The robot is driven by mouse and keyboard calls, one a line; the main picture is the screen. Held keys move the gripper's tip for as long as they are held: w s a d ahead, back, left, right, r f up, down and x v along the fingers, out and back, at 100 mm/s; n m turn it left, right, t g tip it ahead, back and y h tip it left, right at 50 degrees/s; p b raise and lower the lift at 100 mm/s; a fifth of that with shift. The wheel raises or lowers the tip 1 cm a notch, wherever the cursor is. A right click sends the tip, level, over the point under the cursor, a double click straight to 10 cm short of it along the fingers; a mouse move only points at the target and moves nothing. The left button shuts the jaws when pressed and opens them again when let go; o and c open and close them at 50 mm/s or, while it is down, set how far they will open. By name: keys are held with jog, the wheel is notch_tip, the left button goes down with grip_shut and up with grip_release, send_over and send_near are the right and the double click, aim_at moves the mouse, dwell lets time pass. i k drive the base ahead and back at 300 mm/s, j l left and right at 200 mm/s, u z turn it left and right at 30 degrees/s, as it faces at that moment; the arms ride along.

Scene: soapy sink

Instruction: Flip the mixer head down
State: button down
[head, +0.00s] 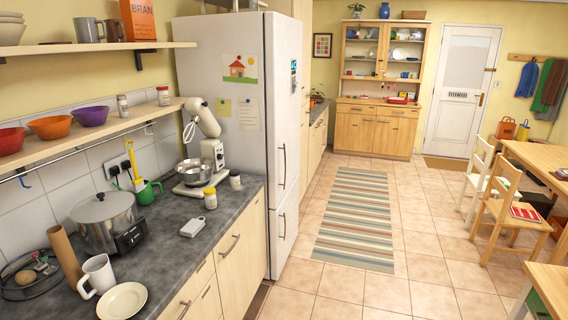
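A cream stand mixer (213,150) stands on the dark grey counter, near the fridge. Its head (203,118) is tilted up and back, with a wire whisk (190,131) hanging from it in the air. A shiny steel bowl (194,171) sits on the mixer's base below the whisk. My gripper is not in view, and no part of my arm shows.
Tiled floor (340,290) is clear.

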aim_at(201, 115)
jog(key=i, duration=2.05)
jog(key=i+j+u, duration=0.2)
jog(key=i+u, duration=0.25)
jog(key=i, duration=0.2)
jog(key=i+u, duration=0.45)
jog(key=i, duration=0.2)
jog(key=i+l+u, duration=0.4)
jog(key=i, duration=0.25)
